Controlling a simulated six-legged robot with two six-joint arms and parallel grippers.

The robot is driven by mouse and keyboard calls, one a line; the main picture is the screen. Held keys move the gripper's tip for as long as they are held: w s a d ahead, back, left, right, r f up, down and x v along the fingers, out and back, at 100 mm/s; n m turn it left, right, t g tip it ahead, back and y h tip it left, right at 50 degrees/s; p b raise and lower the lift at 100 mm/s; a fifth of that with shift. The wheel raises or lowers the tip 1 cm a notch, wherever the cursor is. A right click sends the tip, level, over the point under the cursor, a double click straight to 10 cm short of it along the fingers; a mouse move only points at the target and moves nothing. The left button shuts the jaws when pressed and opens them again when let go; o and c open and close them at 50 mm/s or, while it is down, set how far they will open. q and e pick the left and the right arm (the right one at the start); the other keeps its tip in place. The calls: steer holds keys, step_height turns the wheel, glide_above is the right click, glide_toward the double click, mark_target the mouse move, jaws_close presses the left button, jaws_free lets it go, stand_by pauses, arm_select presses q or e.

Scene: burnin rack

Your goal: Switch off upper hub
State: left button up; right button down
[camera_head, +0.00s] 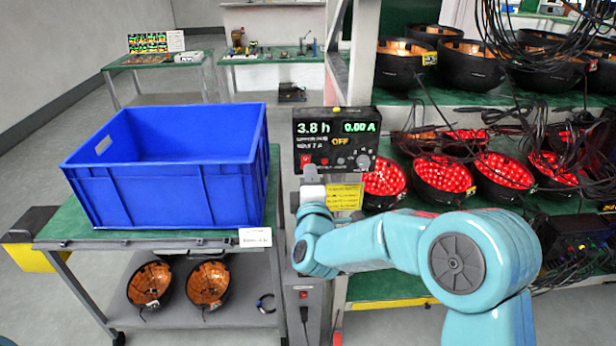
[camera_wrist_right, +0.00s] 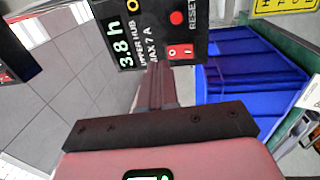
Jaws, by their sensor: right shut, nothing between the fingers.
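The upper hub (camera_head: 335,148) is a black box on the rack's front post. In the right wrist view the hub (camera_wrist_right: 150,28) carries the label UPPER HUB, a round red reset button (camera_wrist_right: 176,18) and a red rocker switch (camera_wrist_right: 180,52). My right gripper (camera_head: 312,178) is shut and empty just below the hub in the head view. In the wrist view its fingertips (camera_wrist_right: 157,68) are by the hub's edge, beside the rocker; contact cannot be told. My left gripper is not in view.
A blue crate (camera_head: 175,192) stands on a cart (camera_head: 85,232) to the left. The rack's shelves hold black bowls (camera_head: 400,62), several lit red (camera_head: 443,175), with loose cables (camera_head: 530,40). A yellow label (camera_head: 344,197) hangs below the hub. The floor at left is clear.

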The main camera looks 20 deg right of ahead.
steer(key=r+b+v, duration=0.1)
steer(key=b+v, duration=0.1)
steer(key=v, duration=0.6)
steer(key=d+f+g, duration=0.3)
steer(key=d+f, duration=0.2)
steer(key=f, duration=0.8)
steer(key=s+a+f+m+g+y, duration=0.1)
steer(key=s+f+g+y, duration=0.2)
steer(key=f, duration=0.7)
steer(key=s+a+f+m+g+y, duration=0.15)
steer(key=s+f, duration=0.25)
steer(key=f, duration=0.5)
steer(key=s+a+f+m+g+y, duration=0.1)
steer(key=s+a+f+m+g, duration=0.2)
steer(key=s, duration=0.4)
steer(key=s+a+f+m+g+y, duration=0.2)
steer(key=s+a+f+m+g, duration=0.1)
steer(key=s+m, duration=0.3)
steer(key=s+a+f+m+g+y, duration=0.2)
steer(key=s+a+f+m+g, duration=0.1)
steer(key=s, duration=0.5)
step_height(320, 180, down, 2)
steer(key=shift+s+m+g, duration=0.25)
steer(key=shift+m+g, duration=0.6)
steer(key=shift+m, duration=0.3)
